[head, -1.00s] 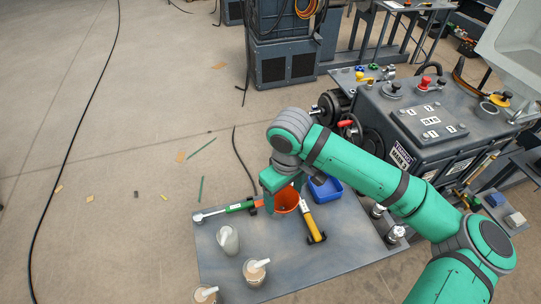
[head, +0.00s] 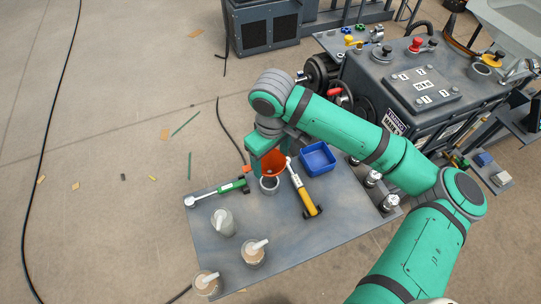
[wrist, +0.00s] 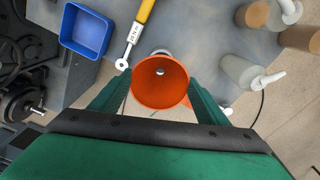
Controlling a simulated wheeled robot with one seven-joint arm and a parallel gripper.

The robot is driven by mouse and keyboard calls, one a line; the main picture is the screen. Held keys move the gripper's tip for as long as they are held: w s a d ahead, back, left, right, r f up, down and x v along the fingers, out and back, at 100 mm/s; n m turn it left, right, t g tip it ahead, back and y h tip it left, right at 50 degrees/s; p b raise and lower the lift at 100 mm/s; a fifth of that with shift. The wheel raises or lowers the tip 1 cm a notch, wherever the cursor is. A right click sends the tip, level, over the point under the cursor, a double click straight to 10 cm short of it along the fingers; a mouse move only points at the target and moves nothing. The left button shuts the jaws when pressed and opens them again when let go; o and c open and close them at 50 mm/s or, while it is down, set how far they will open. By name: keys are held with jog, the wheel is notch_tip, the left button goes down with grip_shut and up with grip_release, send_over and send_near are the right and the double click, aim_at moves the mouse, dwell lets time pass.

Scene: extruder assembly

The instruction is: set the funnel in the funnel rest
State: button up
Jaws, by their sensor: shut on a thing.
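The orange funnel (head: 273,163) is held by my gripper (head: 268,158) above the table. In the wrist view the funnel (wrist: 160,95) sits between the two fingers of my gripper (wrist: 162,88), its wide mouth facing the camera. A grey ring-shaped holder, which looks like the funnel rest (head: 269,186), stands on the table just below the funnel in the head view. Its rim shows only slightly behind the funnel in the wrist view. The funnel's spout is hidden, and I cannot tell its exact gap to the rest.
A yellow-handled tool (head: 304,192) lies right of the rest, and a green-handled tool (head: 219,192) lies left. A blue bin (head: 318,158) is behind. Several capped containers stand front left, including a grey one (head: 223,222). The table's (head: 300,245) front right is clear.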

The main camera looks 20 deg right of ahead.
aim_at(271, 170)
jog(key=shift+f, duration=3.9)
jog(key=shift+f, duration=0.5)
jog(key=o, duration=1.1)
jog(key=shift+w+r, duration=0.1)
jog(key=r, duration=1)
jog(key=shift+s+r, duration=0.25)
jog(key=shift+r, duration=0.1)
jog(key=shift+s, duration=0.1)
